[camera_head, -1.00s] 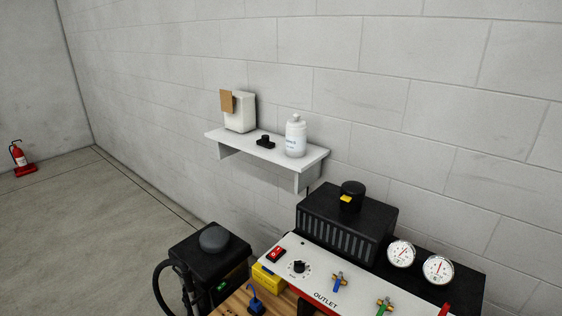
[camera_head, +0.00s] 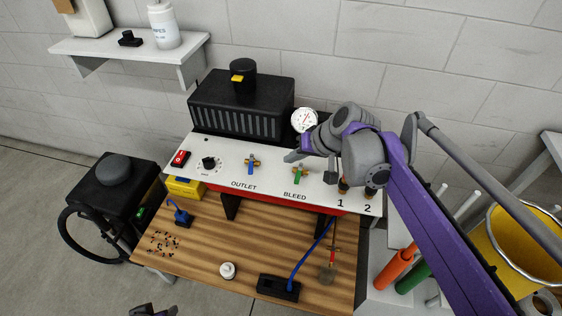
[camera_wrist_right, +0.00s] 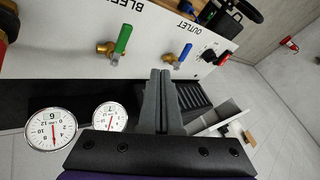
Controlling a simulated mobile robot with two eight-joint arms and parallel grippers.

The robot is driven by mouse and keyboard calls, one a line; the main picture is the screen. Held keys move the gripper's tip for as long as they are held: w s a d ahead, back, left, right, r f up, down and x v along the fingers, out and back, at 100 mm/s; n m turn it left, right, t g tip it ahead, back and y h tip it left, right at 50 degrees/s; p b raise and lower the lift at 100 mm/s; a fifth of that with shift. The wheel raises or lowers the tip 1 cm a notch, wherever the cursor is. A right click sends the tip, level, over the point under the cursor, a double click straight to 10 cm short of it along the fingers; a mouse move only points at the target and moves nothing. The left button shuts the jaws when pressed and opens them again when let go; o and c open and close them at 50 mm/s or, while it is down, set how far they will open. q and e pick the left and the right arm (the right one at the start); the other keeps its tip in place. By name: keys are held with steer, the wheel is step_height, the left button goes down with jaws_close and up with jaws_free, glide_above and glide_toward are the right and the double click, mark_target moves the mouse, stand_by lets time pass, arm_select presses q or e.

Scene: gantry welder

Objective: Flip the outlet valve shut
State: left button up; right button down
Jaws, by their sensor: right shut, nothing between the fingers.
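The outlet valve (camera_head: 252,165) has a blue handle on a brass body, on the white panel above the OUTLET label. Its handle points toward the label. It also shows in the right wrist view (camera_wrist_right: 185,54), just beyond my fingertips and to the right. The green-handled bleed valve (camera_head: 299,175) sits to its right. My right gripper (camera_head: 291,157) is shut and empty over the panel, between the two valves and apart from the blue handle; its closed fingers show in the wrist view (camera_wrist_right: 160,74). A dark part at the bottom edge, perhaps my left gripper (camera_head: 153,311), is mostly cut off.
A black vented box (camera_head: 240,105) stands behind the panel (camera_head: 222,171). A wooden bench (camera_head: 205,245) with small items lies in front. A wall shelf (camera_head: 130,50) is upper left.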

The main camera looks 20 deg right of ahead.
mark_target(251, 164)
steer(key=b+x, duration=0.1)
steer(key=x, duration=0.7)
steer(key=shift+w+a+f, duration=0.2)
steer(key=shift+f, duration=0.1)
steer(key=a, duration=0.1)
steer(key=w+a, duration=0.1)
steer(key=a, duration=0.1)
arm_select(q)
steer(key=shift+s+f, duration=0.1)
steer(key=shift+f, duration=0.35)
arm_select(e)
steer(key=shift+w+a, duration=0.2)
steer(key=shift+a, duration=0.25)
